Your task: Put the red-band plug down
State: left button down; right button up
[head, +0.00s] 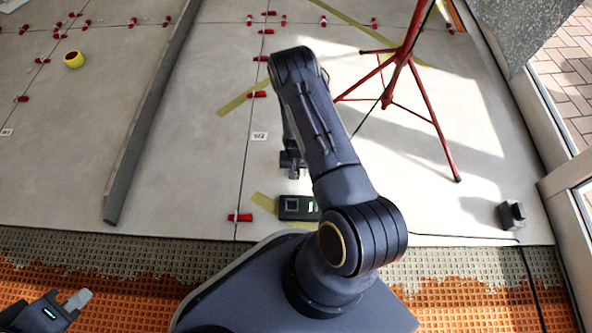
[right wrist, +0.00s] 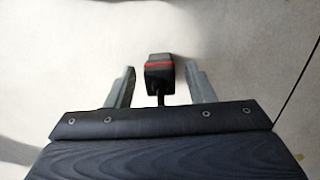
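The red-band plug (right wrist: 159,78) shows in the right wrist view, a black block with a red stripe and a dark stem or cable running toward my gripper. My right gripper (right wrist: 160,66) is open, with one finger on each side of the plug and a visible gap on both sides. Whether the plug rests on the floor cannot be told. In the head view my right gripper (head: 292,168) hangs over the pale tiles, partly behind my arm, and the plug is not discernible there. My left gripper (head: 72,304) is low at the left; its opening is unclear.
A red tripod (head: 402,62), a long grey bar (head: 150,112), a yellow roll (head: 73,60) and a dark block (head: 511,214) stand around. A cable crosses the floor at right.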

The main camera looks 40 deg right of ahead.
jog(key=shift+r, duration=0.1)
jog(key=a+r+n+t+y+p, duration=0.1)
jog(key=a+r+t+y+p, duration=0.2)
jog(key=r, duration=1.7)
jog(key=a+r+n+p, duration=0.15)
jog(key=a+r, duration=0.25)
jog(key=r, duration=1.7)
jog(key=s+a+r+n+t, duration=0.1)
jog(key=s+a+r+n, duration=0.1)
jog(key=s+r, duration=0.4)
jog(key=s+a+r+n+t, duration=0.1)
jog(key=s+a+r, duration=0.4)
jog(key=s, duration=0.7)
jog(key=shift+s+a+r+n+t+y+p, duration=0.25)
jog(key=shift+r+n+y+p, duration=0.2)
jog(key=shift+r, duration=0.4)
